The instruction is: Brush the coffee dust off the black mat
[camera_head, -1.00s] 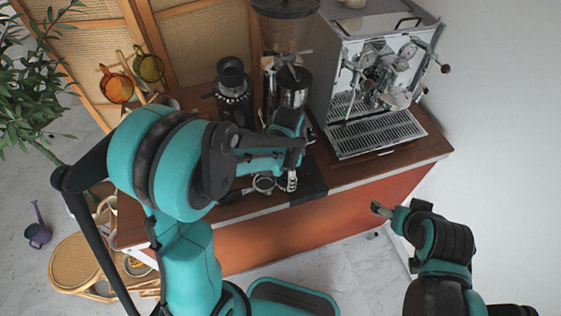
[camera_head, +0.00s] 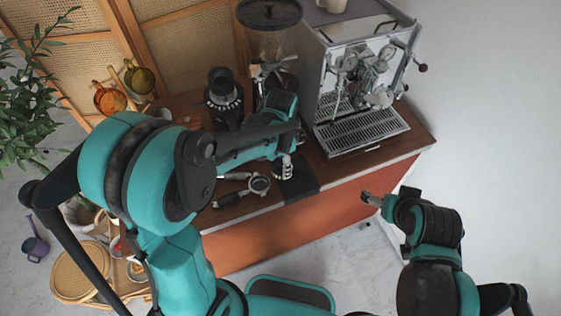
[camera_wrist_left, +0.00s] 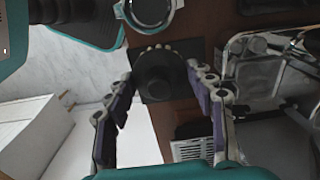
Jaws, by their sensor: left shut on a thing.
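The black mat (camera_head: 299,184) lies on the brown counter near its front edge; in the left wrist view it is a dark square (camera_wrist_left: 152,96) beneath my fingers. My left gripper (camera_head: 284,172) is over the mat's back left part. In the left wrist view its fingers (camera_wrist_left: 163,92) stand on both sides of a dark round thing, which looks like the brush (camera_wrist_left: 158,72), with pale dots along its far edge. I cannot tell whether it touches the mat. No coffee dust can be made out. My right gripper (camera_head: 369,198) is small, in front of the counter, apart from the mat.
A portafilter (camera_head: 259,185) lies just left of the mat. A dark grinder-like device (camera_head: 222,97) and a grinder with a hopper (camera_head: 268,14) stand behind. The espresso machine's drip tray (camera_head: 360,130) is at the right. Orange and olive cups (camera_head: 109,98) hang at the back left.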

